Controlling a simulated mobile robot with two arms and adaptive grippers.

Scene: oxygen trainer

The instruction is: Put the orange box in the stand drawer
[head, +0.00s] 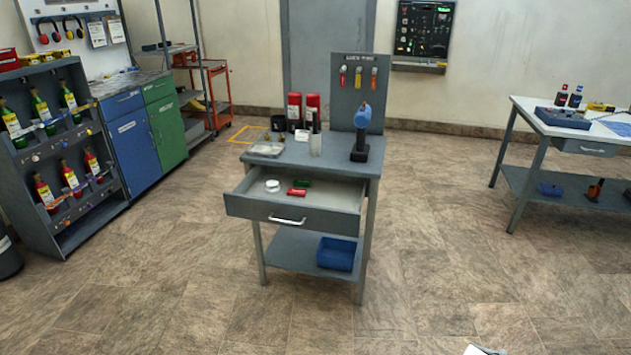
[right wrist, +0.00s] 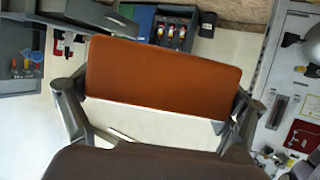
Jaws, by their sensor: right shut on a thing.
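The orange box (right wrist: 163,78) fills the middle of the right wrist view. My right gripper (right wrist: 160,103) is shut on it, with one finger at each end of the box. The grey stand (head: 355,170) is in the middle of the head view. Its drawer (head: 250,208) is pulled open and holds a white round item (head: 272,186), a red item (head: 297,192) and a green item (head: 303,183). The rest of the drawer floor looks bare. The orange box does not show in the head view. My left gripper is in neither view.
The stand's top carries a blue and black tool (head: 362,130), red cylinders (head: 312,105) and a clear tray (head: 266,149). A blue bin (head: 337,253) sits on its lower shelf. A white-topped table (head: 600,135) stands at the right. The floor before the stand is clear.

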